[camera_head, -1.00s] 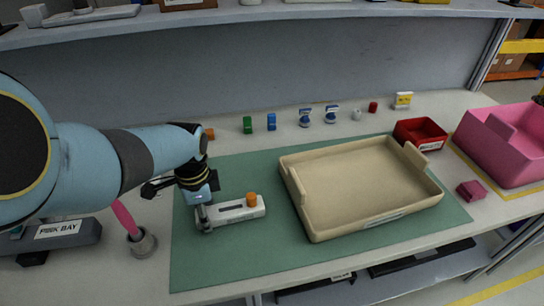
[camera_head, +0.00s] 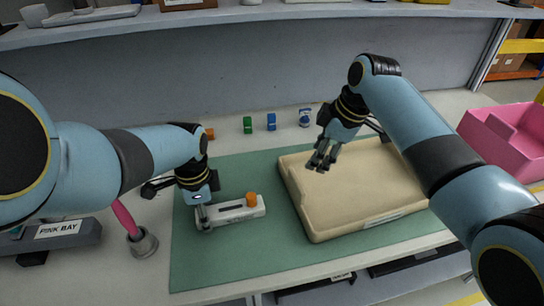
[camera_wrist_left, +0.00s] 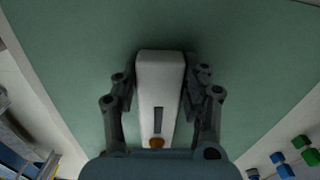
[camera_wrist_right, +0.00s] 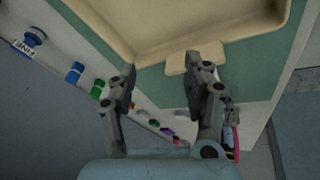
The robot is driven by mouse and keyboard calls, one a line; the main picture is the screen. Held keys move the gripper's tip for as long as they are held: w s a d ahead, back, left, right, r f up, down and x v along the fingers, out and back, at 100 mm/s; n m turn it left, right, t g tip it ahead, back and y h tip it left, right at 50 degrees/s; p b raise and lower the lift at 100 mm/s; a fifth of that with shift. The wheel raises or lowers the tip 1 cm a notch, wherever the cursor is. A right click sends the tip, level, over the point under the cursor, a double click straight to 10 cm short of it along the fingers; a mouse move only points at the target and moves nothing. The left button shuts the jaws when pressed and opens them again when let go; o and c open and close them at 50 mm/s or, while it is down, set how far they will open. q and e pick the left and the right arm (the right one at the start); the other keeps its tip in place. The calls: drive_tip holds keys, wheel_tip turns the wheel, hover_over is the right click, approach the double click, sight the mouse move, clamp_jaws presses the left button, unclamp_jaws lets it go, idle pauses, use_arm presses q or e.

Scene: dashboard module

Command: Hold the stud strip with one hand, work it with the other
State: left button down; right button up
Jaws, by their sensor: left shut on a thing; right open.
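The stud strip (camera_head: 238,212) is a white bar with a dark slot and an orange knob (camera_head: 252,199) at its right end. It lies on the green mat. My left gripper (camera_head: 203,216) is shut on its left end; in the left wrist view the strip (camera_wrist_left: 160,80) sits between both fingers (camera_wrist_left: 160,95). My right gripper (camera_head: 320,165) is open and empty above the left part of the beige tray. In the right wrist view the open fingers (camera_wrist_right: 160,75) show with nothing between them.
The beige tray (camera_head: 330,223) stands right of the strip on the green mat (camera_head: 265,258). Green (camera_head: 247,125) and blue (camera_head: 271,122) pieces stand along the back. A cup with a pink handle (camera_head: 143,243) is at front left. A pink bin (camera_head: 500,150) stands at right.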

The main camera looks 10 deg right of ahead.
drive_tip(key=n+g+y, duration=0.2)
approach(251, 196)
drive_tip(key=v, duration=0.2)
drive_tip(key=x, duration=1.1)
drive_tip(key=shift+w+a+f, duration=0.1)
drive_tip(key=shift+f, duration=0.15)
clamp_jaws()
drive_tip(key=shift+r, duration=2.7)
drive_tip(key=shift+a+r, duration=0.1)
drive_tip(key=shift+r, duration=0.25)
